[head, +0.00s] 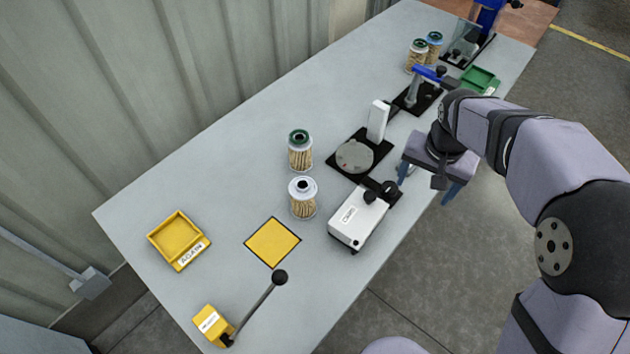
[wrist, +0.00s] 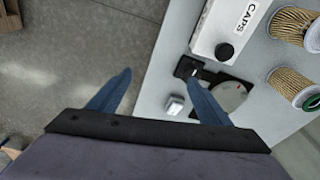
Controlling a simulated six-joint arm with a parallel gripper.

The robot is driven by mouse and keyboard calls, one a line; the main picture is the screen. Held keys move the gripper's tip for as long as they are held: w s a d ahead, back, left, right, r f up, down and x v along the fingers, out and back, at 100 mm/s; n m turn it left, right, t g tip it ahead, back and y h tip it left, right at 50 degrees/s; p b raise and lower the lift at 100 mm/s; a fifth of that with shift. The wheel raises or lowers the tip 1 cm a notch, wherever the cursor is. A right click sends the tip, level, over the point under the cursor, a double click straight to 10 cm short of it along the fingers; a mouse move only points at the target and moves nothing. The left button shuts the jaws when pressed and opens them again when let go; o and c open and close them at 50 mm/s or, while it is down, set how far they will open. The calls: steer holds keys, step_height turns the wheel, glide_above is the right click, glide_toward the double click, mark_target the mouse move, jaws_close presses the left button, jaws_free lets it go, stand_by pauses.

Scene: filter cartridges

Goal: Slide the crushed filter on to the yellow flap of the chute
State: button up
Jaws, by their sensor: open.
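A filter with a green top (head: 300,151) stands upright mid-table, and a filter with a pale top (head: 303,198) stands just in front of it. Two more filters, one green-topped (head: 416,56) and one blue-topped (head: 434,44), stand at the far end. I cannot tell which filter is crushed. Two filters also show at the right of the wrist view (wrist: 291,88). The yellow flap (head: 272,243) is a bare, dark-edged square flush with the table. My gripper (head: 428,182) is open and empty off the table's right edge, apart from every filter; its blue fingers also show in the wrist view (wrist: 158,98).
A yellow AGAIN tray (head: 157,236) lies left of the flap. A yellow box (head: 208,322) with a black-knobbed lever (head: 262,298) stands in front. A white CAPS box (head: 351,222) and a round-plate device (head: 354,156) stand at the right. A green tray (head: 481,77) lies far back.

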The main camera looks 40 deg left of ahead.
mark_target(302, 185)
steer(key=s+a+n+y+p, duration=0.1)
steer(key=s+a, duration=0.2)
steer(key=a, duration=0.7)
steer(key=s+a, duration=0.4)
steer(key=a, duration=0.6)
steer(key=shift+m+g+h, duration=0.6)
steer(key=shift+g, duration=0.2)
steer(key=s, duration=0.2)
steer(key=s+a+f+p, duration=0.1)
steer(key=s, duration=0.2)
steer(key=s+f, duration=0.1)
steer(key=s, duration=0.2)
steer(key=shift+a+f, duration=0.15)
steer(key=shift+a, duration=0.1)
steer(key=shift+s+f, duration=0.15)
steer(key=shift+s, duration=0.25)
steer(key=shift+f+p, duration=1.5)
steer(key=shift+f, duration=2.15)
steer(key=shift+c, duration=0.6)
steer(key=c, duration=1.1)
